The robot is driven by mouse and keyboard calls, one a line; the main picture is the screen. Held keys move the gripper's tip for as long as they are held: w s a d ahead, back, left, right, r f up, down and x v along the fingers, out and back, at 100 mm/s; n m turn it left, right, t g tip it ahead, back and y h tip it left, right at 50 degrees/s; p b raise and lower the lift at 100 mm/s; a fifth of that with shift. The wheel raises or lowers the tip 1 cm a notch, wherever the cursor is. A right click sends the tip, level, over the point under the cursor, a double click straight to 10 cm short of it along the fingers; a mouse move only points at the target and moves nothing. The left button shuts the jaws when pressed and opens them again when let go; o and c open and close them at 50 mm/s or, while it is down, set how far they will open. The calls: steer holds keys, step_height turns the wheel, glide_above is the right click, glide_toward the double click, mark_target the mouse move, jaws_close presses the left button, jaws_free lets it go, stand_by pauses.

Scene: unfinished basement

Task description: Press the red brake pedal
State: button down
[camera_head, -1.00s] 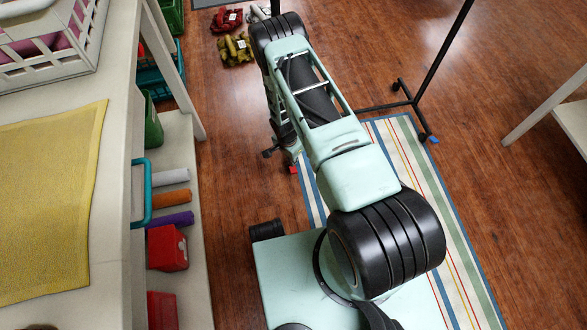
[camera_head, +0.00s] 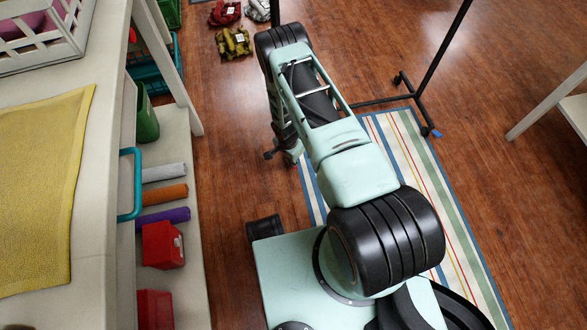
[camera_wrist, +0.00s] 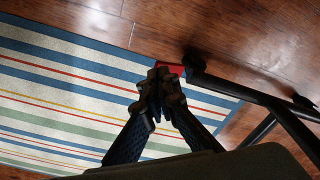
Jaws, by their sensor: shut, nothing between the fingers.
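The red brake pedal (camera_wrist: 171,67) is at the foot of a black rack, by the edge of the striped rug in the wrist view. My gripper (camera_wrist: 163,77) is shut and empty. Its fingertips overlap the near side of the pedal in that view, hiding part of it; I cannot tell whether they touch it. In the head view my arm reaches down beside the rug, and the red pedal is not visible there. A blue pedal (camera_head: 436,133) shows on the rack's right caster.
The rack's black base bar (camera_wrist: 245,94) runs to the right of my gripper. The striped rug (camera_head: 425,165) lies under it. A shelf unit (camera_head: 190,225) with rolls and red bins stands left. Folded red and yellow items (camera_head: 234,42) lie on the floor beyond.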

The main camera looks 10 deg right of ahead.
steer(key=shift+w+f, duration=0.1)
steer(key=shift+f, duration=0.65)
step_height(320, 180, down, 3)
steer(key=shift+f, duration=0.15)
steer(key=shift+r, duration=0.2)
steer(key=shift+s+a+r, duration=0.25)
steer(key=shift+s+a, duration=0.2)
steer(key=shift+a, duration=0.15)
steer(key=shift+s+a+r, duration=0.25)
steer(key=shift+s+a, duration=0.15)
steer(key=shift+a, duration=0.2)
step_height(320, 180, up, 12)
steer(key=a, duration=0.1)
steer(key=shift+s, duration=0.35)
